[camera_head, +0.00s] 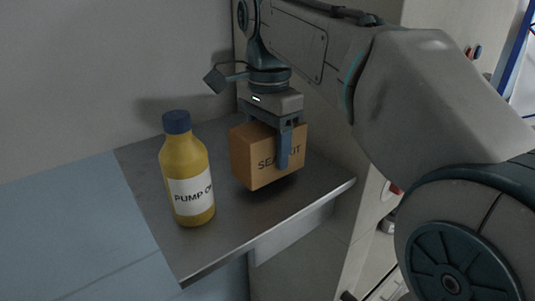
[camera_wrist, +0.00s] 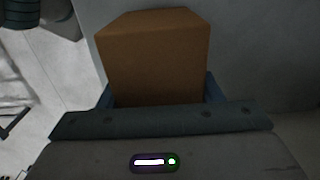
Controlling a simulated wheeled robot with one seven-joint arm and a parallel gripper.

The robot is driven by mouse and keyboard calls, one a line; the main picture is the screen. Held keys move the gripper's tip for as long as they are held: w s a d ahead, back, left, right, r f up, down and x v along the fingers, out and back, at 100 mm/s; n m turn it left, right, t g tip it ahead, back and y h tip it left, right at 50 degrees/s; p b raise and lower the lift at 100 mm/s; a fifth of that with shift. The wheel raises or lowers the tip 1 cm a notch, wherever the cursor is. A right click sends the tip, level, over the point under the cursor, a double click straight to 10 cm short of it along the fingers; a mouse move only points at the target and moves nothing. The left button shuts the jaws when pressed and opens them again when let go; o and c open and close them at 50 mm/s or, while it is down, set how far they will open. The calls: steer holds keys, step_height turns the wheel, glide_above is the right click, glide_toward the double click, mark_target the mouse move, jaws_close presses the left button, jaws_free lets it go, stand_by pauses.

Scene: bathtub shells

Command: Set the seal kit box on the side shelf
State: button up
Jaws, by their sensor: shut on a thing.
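In the wrist view the box (camera_wrist: 155,60) fills the space between the gripper's fingers.
A yellow pump oil bottle (camera_head: 185,165) with a blue cap stands on the shelf just left of the box. A wall rises behind the shelf. Bare shelf shows in front of the box and along the front edge. A light blue surface (camera_head: 70,220) lies to the left.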

steer(key=shift+f, duration=0.85)
steer(key=shift+f, duration=0.15)
steer(key=o, duration=1.2)
step_height(320, 180, up, 12)
steer(key=shift+r+p, duration=0.15)
steer(key=shift+p, duration=0.75)
